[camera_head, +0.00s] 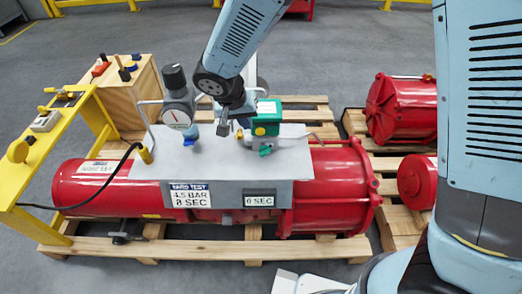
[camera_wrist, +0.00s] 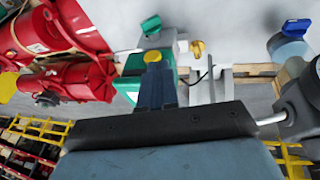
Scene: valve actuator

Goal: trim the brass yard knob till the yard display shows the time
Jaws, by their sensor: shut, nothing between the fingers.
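A brass-coloured knob (camera_head: 260,131) sits on the front of a green box (camera_head: 267,117) on top of the grey bench plate. In the wrist view a round yellow knob (camera_wrist: 153,57) shows just beyond my fingertips, with green housing around it. My gripper (camera_head: 223,129) points down, left of the green box in the head view, apart from the knob. Its fingers (camera_wrist: 155,70) are together and empty. The yard display (camera_head: 260,200) on the plate's front reads 0 SEC. The test sign (camera_head: 190,196) reads YARD TEST, 4.5 BAR, 0 SEC.
A gauge (camera_head: 177,118) with a dark cap and a blue valve stands left of my gripper. A green valve handle (camera_head: 265,150) lies below the knob. The red actuator (camera_head: 330,195) rests on a pallet (camera_head: 150,250). A yellow stand (camera_head: 45,150) is at left.

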